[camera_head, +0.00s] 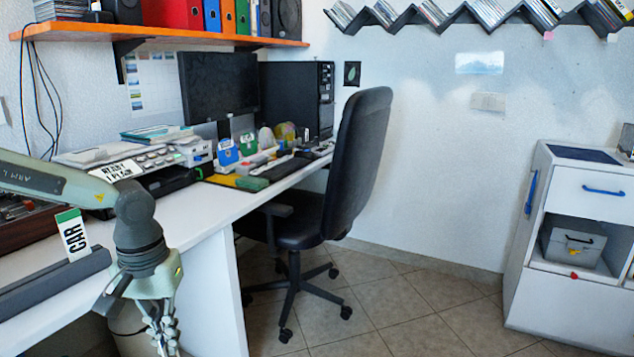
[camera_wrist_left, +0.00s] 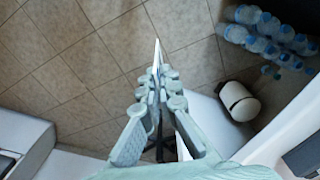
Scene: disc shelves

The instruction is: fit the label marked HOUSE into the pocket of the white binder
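My left gripper (camera_head: 163,335) hangs down in front of the desk, its fingertips near the bottom edge of the head view. In the left wrist view the fingers (camera_wrist_left: 157,82) are close together around a thin white card (camera_wrist_left: 157,54), seen edge-on. Its face and any marking are hidden. A label marked CAR (camera_head: 75,236) with a green top stands in a dark holder (camera_head: 55,281) on the desk, left of my gripper. I cannot make out a white binder or the word HOUSE. My right gripper is not in view.
The white desk (camera_head: 190,212) carries a printer, monitor (camera_head: 220,85) and clutter. A black chair (camera_head: 355,150) stands beside it. Coloured binders (camera_head: 182,13) fill an orange shelf. A white cabinet (camera_head: 572,300) is at right. Water bottles (camera_wrist_left: 265,30) and a bin (camera_wrist_left: 239,101) stand below.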

